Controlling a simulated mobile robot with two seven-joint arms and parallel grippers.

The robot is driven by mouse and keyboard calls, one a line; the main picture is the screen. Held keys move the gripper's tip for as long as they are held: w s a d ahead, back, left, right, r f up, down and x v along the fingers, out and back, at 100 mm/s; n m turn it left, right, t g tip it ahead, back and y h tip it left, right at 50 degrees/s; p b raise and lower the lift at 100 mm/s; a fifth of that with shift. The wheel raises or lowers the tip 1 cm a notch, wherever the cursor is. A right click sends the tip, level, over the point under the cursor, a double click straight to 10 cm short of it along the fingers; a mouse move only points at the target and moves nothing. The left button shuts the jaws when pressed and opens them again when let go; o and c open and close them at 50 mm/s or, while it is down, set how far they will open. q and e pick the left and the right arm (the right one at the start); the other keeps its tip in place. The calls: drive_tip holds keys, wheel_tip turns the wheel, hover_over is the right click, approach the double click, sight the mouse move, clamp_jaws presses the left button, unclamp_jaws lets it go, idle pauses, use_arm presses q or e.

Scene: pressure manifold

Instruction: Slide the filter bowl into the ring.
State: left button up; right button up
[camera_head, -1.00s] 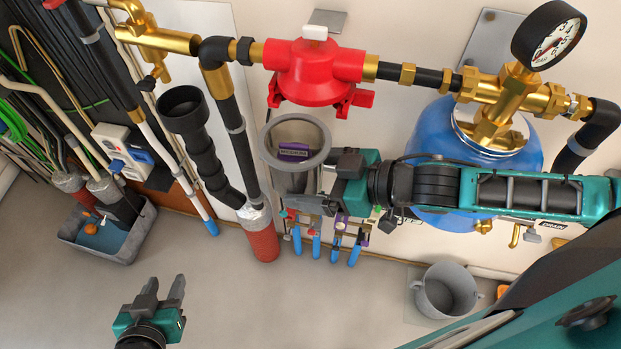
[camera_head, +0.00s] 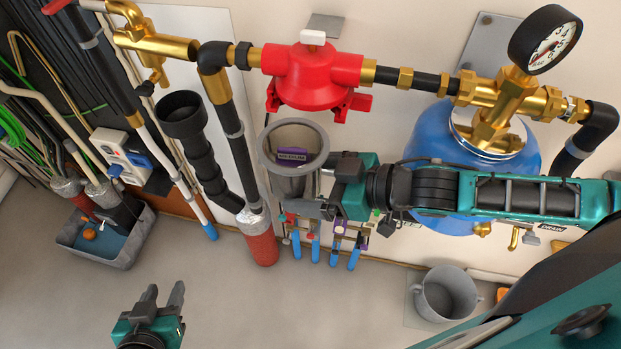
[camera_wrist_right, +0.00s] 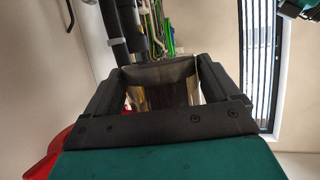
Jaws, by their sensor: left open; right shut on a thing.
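The filter bowl (camera_head: 287,181) is a grey see-through cup with a wide grey rim and a purple label, near the middle of the head view. My right gripper (camera_head: 313,187) is shut on it from the right side. In the right wrist view the bowl (camera_wrist_right: 163,85) shows between the two dark fingers. The bowl appears upright, mouth up, below the red valve body (camera_head: 313,78) in the picture. A gap shows between its rim and the red body. I cannot make out a separate ring. My left gripper (camera_head: 162,294) is open and empty at the lower left.
Brass and black piping with a gauge (camera_head: 545,40) runs along the wall. A black corrugated hose (camera_head: 200,160) and a red-ended pipe (camera_head: 260,245) stand left of the bowl. Blue-handled valves (camera_head: 315,247) hang below it. A grey bucket (camera_head: 445,295) stands on the floor.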

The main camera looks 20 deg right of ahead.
drive_tip(key=shift+w+d, duration=0.15)
drive_tip(key=shift+w, duration=0.15)
drive_tip(key=shift+w+d, duration=0.65)
drive_tip(key=shift+w, duration=0.3)
drive_tip(key=shift+w, duration=0.1)
drive_tip(key=shift+w+d, duration=0.3)
drive_tip(key=shift+w, duration=0.1)
idle(0.5)
drive_tip(key=shift+w+d, duration=0.55)
drive_tip(key=shift+w, duration=0.2)
drive_tip(key=shift+w+d+r, duration=0.2)
drive_tip(key=shift+w+d, duration=0.05)
drive_tip(key=shift+w, duration=0.2)
drive_tip(key=shift+s+a, duration=0.1)
